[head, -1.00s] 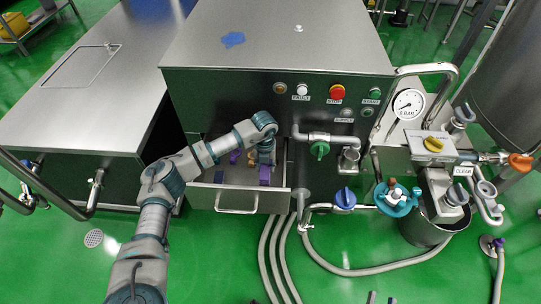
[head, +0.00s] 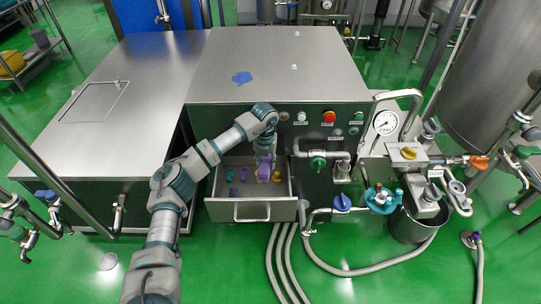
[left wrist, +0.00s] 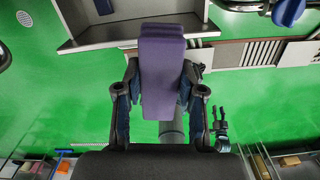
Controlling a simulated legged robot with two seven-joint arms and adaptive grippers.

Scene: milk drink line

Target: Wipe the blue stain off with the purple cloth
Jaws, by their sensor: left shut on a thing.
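The blue stain (head: 242,78) lies on the steel top of the machine cabinet, towards its left side. My left gripper (head: 264,172) hangs over the open drawer in the cabinet front. It is shut on the purple cloth (left wrist: 161,75), which stands up between its fingers as a folded strip in the left wrist view. In the head view the cloth is mostly hidden by the gripper. The gripper is in front of and below the stain, well apart from it.
The drawer (head: 252,211) holds several small coloured items. Buttons and a red stop knob (head: 329,116) line the cabinet front. Pipes, a pressure gauge (head: 386,122) and a bucket stand at the right. The cabinet top is mostly clear.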

